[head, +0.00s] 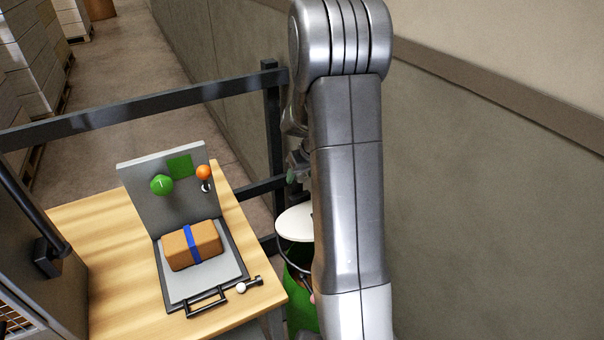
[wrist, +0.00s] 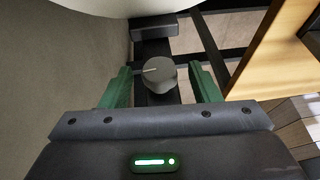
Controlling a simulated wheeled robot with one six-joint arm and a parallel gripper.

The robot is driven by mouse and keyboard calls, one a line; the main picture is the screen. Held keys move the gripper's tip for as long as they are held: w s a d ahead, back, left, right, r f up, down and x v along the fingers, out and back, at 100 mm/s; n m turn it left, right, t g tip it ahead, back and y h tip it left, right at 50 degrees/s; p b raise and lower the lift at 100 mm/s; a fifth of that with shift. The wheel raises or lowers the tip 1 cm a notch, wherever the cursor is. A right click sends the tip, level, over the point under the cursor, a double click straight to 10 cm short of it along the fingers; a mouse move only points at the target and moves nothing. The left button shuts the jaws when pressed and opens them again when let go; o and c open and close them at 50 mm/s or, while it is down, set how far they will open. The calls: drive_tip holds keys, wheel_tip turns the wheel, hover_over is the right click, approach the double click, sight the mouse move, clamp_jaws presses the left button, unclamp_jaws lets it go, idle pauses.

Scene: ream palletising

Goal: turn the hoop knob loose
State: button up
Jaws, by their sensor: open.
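The hoop knob (wrist: 160,75) is a dark grey round knob with a white line on its face, seen in the wrist view on a black fitting. My gripper (wrist: 159,70) is open, with one green finger on each side of the knob and a visible gap on both sides. I cannot tell how deep the fingers reach along it. In the head view the knob is not visible, and my arm hides most of the gripper. A dark hoop (head: 284,262) shows beside my arm, under a white disc (head: 294,222) and by a green bin (head: 299,318).
A dark rail (head: 150,103) runs behind. A wall (head: 480,200) stands close on the right.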

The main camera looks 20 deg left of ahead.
drive_tip(key=c, duration=1)
